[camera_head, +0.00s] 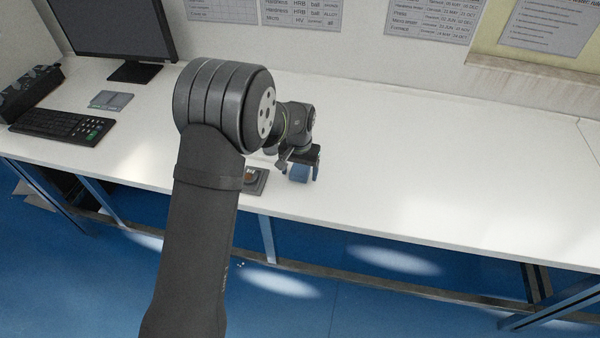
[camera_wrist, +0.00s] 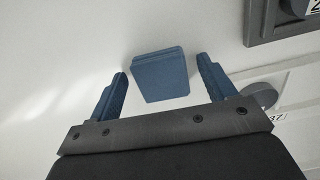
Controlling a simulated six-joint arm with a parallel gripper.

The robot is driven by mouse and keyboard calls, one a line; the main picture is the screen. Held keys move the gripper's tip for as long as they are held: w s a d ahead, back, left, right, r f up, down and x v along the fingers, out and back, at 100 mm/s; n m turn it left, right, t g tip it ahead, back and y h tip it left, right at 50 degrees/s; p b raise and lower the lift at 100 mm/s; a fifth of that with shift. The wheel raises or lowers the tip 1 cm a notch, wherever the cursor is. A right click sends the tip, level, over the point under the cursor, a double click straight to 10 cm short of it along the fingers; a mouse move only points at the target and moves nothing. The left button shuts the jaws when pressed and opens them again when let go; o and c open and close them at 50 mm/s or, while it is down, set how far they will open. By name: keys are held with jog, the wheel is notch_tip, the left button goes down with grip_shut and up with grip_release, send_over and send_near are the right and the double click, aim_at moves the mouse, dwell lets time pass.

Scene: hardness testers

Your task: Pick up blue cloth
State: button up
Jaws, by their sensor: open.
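The blue cloth (camera_wrist: 160,82) shows in the wrist view as a folded, block-like pad on the white table. It lies just ahead of my gripper (camera_wrist: 162,66), centred between the two blue fingers with a gap on each side. The fingers are apart and hold nothing. In the head view my gripper (camera_head: 301,168) points down over the table near its front edge. A blue patch (camera_head: 299,173) between the fingers there appears to be the cloth. How high the fingers are above the table is hard to tell.
A dark tray (camera_head: 256,184) with a brown item sits left of my gripper, partly hidden by my arm. A keyboard (camera_head: 62,125), a grey pad (camera_head: 110,99) and a monitor (camera_head: 115,30) stand at the left. The table (camera_head: 430,160) is clear to the right.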

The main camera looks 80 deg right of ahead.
aim_at(300, 171)
jog(key=c, duration=1.1)
jog(key=shift+o, duration=0.2)
jog(key=shift+r, duration=0.1)
jog(key=shift+r, duration=0.55)
notch_tip(300, 171, up, 3)
jog(key=shift+f, duration=0.15)
jog(key=s+a+r, duration=0.6)
jog(key=s+r, duration=0.1)
jog(key=s, duration=0.2)
jog(key=shift+s+a, duration=0.15)
jog(key=shift+s, duration=0.25)
